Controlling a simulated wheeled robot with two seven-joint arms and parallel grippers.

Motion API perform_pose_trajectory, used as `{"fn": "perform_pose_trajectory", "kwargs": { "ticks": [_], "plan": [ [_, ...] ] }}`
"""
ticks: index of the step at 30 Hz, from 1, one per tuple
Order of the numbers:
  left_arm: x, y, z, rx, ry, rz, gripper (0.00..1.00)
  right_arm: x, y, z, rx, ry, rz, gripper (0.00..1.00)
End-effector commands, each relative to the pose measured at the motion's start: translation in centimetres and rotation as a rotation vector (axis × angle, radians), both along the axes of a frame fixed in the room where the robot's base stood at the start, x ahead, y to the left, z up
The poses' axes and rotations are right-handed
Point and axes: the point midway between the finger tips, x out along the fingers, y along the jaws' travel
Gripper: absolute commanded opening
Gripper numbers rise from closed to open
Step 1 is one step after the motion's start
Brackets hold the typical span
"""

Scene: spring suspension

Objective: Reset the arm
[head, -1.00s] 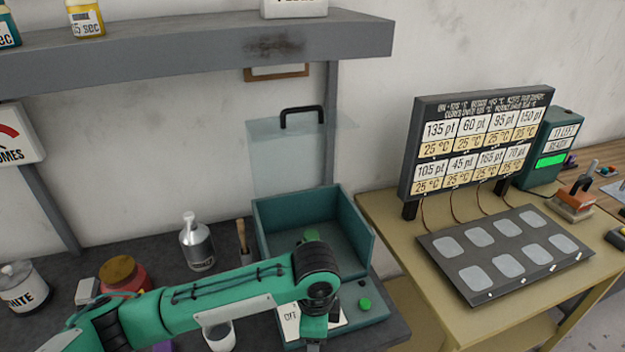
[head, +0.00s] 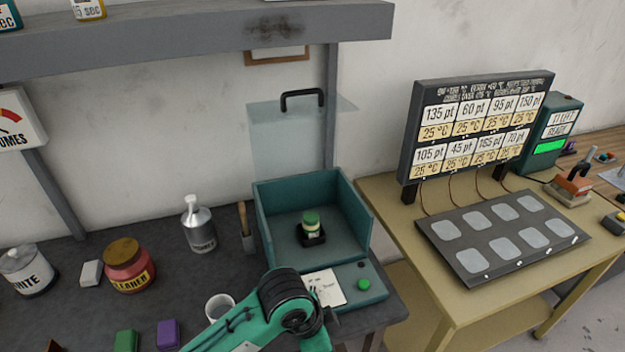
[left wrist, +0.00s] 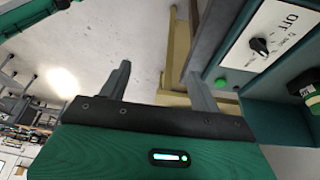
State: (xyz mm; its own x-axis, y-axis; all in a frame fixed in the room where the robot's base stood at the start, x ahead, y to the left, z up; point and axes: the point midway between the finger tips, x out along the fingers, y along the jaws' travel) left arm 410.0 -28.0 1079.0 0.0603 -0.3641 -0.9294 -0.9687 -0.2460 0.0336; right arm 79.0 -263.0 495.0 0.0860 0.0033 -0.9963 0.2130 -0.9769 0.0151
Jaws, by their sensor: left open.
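My left arm (head: 290,305) enters the head view at the bottom centre, in front of the teal open box (head: 345,250). Its gripper is out of sight there. In the left wrist view my left gripper (left wrist: 160,85) is open, its two dark fingers apart with nothing between them. It hangs beside the box's front panel, with the floor beyond. A small jar with a green lid (head: 311,218) stands upright on a dark stand inside the box; part of it shows at the right edge of the left wrist view (left wrist: 305,85). My right gripper is not in view.
The box's front carries a dial panel (left wrist: 280,35) and a green button (head: 363,284). A white cup (head: 220,306), cleaner jar (head: 128,265) and metal bottle (head: 198,225) stand to the left. A yellow table (head: 400,235) with a dark pad plate (head: 500,238) stands right.

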Motion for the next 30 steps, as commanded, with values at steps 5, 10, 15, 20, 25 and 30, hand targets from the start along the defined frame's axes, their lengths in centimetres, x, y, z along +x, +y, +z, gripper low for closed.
{"fn": "perform_pose_trajectory", "kwargs": {
  "ticks": [5, 10, 15, 20, 25, 30],
  "plan": [
    [-1.2, 1.8, -1.0, -0.088, 0.021, 0.186, 0.64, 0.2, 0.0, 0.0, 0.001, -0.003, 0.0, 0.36],
    [-2.1, 4.8, -2.2, -0.131, 0.033, 0.384, 0.64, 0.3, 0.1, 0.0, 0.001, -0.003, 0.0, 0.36],
    [-3.6, 9.1, -3.9, -0.133, 0.043, 0.593, 0.64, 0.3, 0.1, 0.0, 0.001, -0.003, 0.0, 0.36],
    [-5.8, 14.0, -5.5, -0.093, 0.043, 0.79, 0.64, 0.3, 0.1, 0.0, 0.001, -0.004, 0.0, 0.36],
    [-8.4, 18.8, -6.8, -0.029, 0.035, 0.953, 0.64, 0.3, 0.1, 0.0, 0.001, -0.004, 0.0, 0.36],
    [-10.8, 22.5, -7.4, 0.036, 0.022, 1.067, 0.64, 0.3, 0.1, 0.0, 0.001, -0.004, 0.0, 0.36]
  ]
}}
